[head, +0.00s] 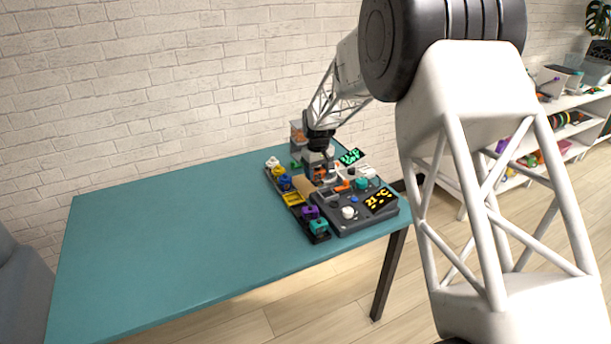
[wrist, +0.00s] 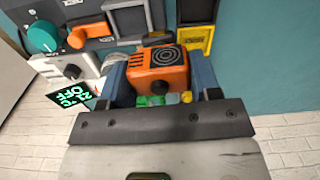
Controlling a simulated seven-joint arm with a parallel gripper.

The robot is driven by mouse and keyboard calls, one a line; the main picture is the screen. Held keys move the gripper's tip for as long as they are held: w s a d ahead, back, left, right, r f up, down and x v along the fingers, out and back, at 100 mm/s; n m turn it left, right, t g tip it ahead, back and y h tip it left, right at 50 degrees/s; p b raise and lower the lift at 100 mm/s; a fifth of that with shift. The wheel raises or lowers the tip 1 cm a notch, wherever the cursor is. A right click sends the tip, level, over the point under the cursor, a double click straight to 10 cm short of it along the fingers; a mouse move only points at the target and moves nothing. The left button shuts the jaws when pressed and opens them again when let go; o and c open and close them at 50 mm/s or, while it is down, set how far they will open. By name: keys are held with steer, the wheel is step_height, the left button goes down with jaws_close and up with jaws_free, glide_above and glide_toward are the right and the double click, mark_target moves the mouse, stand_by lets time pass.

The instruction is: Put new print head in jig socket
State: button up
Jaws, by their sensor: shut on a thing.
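My gripper (head: 319,163) is at the far end of the table, over the back left part of the dark jig console (head: 345,222). In the wrist view its two blue fingers are shut on an orange print head (wrist: 158,70) with dark slots and a ringed round mark on its face. In the head view the print head is mostly hidden by the gripper. The console also shows at the top left of the wrist view (wrist: 88,24), with a framed dark square recess (wrist: 128,18). I cannot tell for sure whether this is the socket. The print head appears apart from it.
A long tray with coloured pieces stands along the console's left side; its yellow compartment (head: 293,199) looks empty. The console carries a teal knob (wrist: 42,37), an orange lever (wrist: 77,38) and a lit display (head: 380,200). The teal table (head: 170,235) is clear to the left.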

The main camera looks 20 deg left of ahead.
steer(key=shift+m, duration=0.3)
steer(key=shift+w+d+r, duration=0.1)
steer(key=shift+w+d, duration=1.3)
steer(key=shift+d, duration=0.15)
steer(key=shift+f, duration=0.2)
steer(key=shift+f, duration=3.05)
steer(key=shift+f, duration=0.45)
steer(key=o, duration=1.1)
steer(key=shift+r, duration=3.45)
